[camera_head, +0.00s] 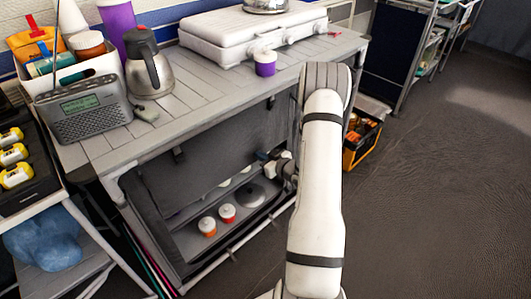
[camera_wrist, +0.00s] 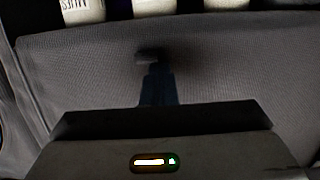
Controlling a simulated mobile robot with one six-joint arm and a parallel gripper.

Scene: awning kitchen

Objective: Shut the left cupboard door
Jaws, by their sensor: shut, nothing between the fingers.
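The cupboard (camera_head: 160,236) is a grey fabric unit under the slatted table, with its front partly uncovered and its inside showing. A dark grey fabric panel (camera_head: 205,152) hangs slanted across its upper part; I take it for the door. The same kind of grey fabric (camera_wrist: 225,65) fills the wrist view, with a small dark tab (camera_wrist: 150,55) on it. My gripper (camera_head: 267,157) is at the right part of the opening, partly hidden by my arm. In the wrist view its dark fingers (camera_wrist: 158,82) are shut and empty, in front of the fabric; contact cannot be told.
On the table (camera_head: 190,122) are a radio (camera_head: 90,110), a steel jug (camera_head: 148,70), a purple cup (camera_head: 265,64) and a white stove case (camera_head: 235,38). A crate (camera_head: 360,143) stands right of my arm. Floor is free at right.

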